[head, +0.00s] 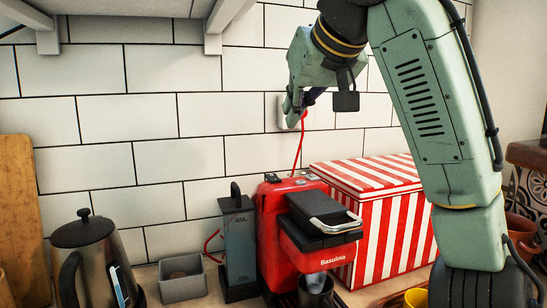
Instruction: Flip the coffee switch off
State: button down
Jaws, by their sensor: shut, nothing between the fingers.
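A red coffee machine (272,235) with a black top and a silver-edged handle stands on the counter against the tiled wall. A red cord (299,142) rises from it to a pale plate (281,113) on the wall, which may be the outlet with the switch. My gripper (294,122) is shut and empty, pointing down in front of that plate. Its fingers cover much of the plate, so the switch itself cannot be made out. I cannot tell whether the fingers touch the plate or the cord.
A red-and-white striped box (385,235) stands right of the machine. A dark cup (315,291) sits under the spout. Left are a grey canister (238,245), a grey square container (182,279), a kettle (88,245) and a wooden board (22,205). A yellow cup (416,298) is at front right.

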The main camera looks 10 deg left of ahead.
jog(key=p, duration=0.2)
send_over(277, 177)
jog(key=f, duration=0.5)
jog(key=shift+s+d+f, duration=0.25)
jog(key=shift+s+f, duration=0.1)
jog(key=shift+f, duration=0.05)
jog(key=f, duration=0.3)
jog(key=shift+w+a+f, duration=0.2)
jog(key=shift+w+f, duration=0.05)
jog(key=shift+w, duration=0.1)
jog(key=shift+a+f, duration=0.1)
jog(key=shift+f, duration=0.4)
jog(key=shift+w, duration=0.1)
